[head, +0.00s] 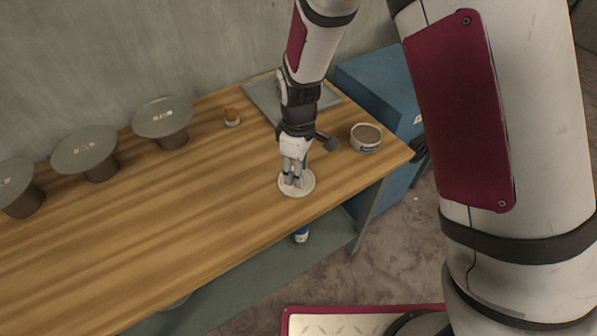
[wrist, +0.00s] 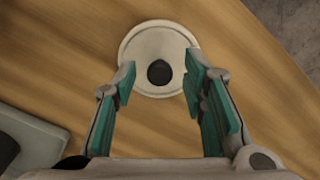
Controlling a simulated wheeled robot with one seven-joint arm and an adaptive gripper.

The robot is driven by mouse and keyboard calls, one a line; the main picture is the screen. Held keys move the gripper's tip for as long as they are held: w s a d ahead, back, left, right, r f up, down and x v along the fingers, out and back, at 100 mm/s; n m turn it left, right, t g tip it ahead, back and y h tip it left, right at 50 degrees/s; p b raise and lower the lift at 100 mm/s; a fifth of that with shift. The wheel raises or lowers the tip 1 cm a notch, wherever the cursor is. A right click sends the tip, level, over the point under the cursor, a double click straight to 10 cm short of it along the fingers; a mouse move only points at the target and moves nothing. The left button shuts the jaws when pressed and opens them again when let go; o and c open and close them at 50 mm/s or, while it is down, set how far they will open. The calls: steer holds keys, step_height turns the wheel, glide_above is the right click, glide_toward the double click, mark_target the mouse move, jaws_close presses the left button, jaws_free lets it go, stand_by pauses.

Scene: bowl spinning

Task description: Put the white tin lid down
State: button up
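The white tin lid (head: 301,191) is a round, pale disc that appears to lie flat on the wooden table near its right front edge. In the wrist view the lid (wrist: 137,45) has a dark round knob (wrist: 159,72) at its middle. My gripper (head: 292,179) is directly over the lid and points down. In the wrist view my gripper (wrist: 160,76) has its two green-padded fingers spread apart on either side of the knob, with a visible gap on each side. The fingers hide part of the lid in the head view.
A round tin (head: 366,137) stands on the table (head: 150,235) to the right of the lid. Several grey discs on stands line the wall. The table's left front is clear.

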steer(key=s+d+r+m, duration=0.1)
steer(key=d+r, duration=0.2)
steer(key=r, duration=0.6)
steer(key=s+d+r+m, duration=0.1)
steer(key=d+r+m, duration=0.1)
steer(key=r, duration=0.6)
steer(key=s+d+r+m+t, duration=0.2)
steer(key=s+d+r+m, duration=0.3)
steer(key=s, duration=0.5)
steer(key=s+d+r+m+t, duration=0.2)
steer(key=s+d+r+m, duration=0.3)
steer(key=s+d, duration=0.5)
steer(key=shift+r+m, duration=0.3)
steer(key=shift+r, duration=0.25)
steer(key=shift+s, duration=0.1)
steer(key=shift+r+p, duration=0.45)
steer(key=shift+r, duration=0.2)
steer(key=shift+a, duration=0.1)
